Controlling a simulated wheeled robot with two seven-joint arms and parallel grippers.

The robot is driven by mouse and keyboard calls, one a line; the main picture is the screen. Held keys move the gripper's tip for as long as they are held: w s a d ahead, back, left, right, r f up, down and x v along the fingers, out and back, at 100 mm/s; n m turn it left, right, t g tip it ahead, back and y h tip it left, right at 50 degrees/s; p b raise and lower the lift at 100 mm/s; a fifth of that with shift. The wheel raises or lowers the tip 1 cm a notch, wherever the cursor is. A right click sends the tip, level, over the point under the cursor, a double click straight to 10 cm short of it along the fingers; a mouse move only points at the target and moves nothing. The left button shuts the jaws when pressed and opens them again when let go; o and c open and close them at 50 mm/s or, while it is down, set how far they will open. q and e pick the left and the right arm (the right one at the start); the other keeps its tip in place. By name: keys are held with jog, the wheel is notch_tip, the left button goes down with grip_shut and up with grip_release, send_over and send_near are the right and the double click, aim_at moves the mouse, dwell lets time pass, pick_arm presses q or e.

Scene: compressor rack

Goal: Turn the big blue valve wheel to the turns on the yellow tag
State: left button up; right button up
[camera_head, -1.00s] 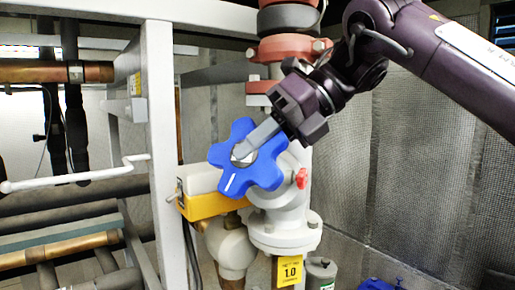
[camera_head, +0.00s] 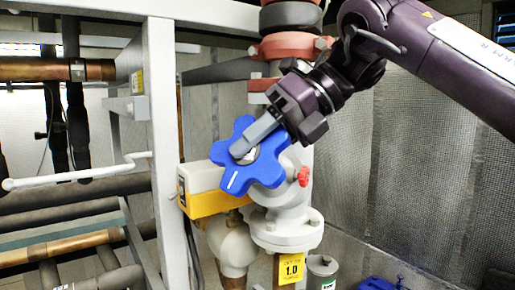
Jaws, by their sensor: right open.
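The big blue valve wheel (camera_head: 266,170) is a lobed handwheel on a grey valve body. It has a white line on its lower lobe, which points down and left. The yellow tag (camera_head: 291,269) hangs below the valve and reads 1.0, with smaller text too small to read. My right gripper (camera_head: 240,151) comes in from the upper right. Its fingers are open and lie over the wheel's hub, hiding part of the hub. Whether they touch it I cannot tell. My left gripper is not in view.
A white and yellow box (camera_head: 207,190) sits just left of the wheel. A small red handle (camera_head: 303,176) is close on its right. A grey frame post (camera_head: 168,150) and pipes stand to the left. A mesh wall (camera_head: 420,160) is behind on the right.

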jog(key=shift+d, duration=0.1)
jog(key=v, duration=0.7)
jog(key=shift+d+r, duration=0.2)
jog(key=shift+r, duration=0.05)
jog(key=shift+w, duration=0.1)
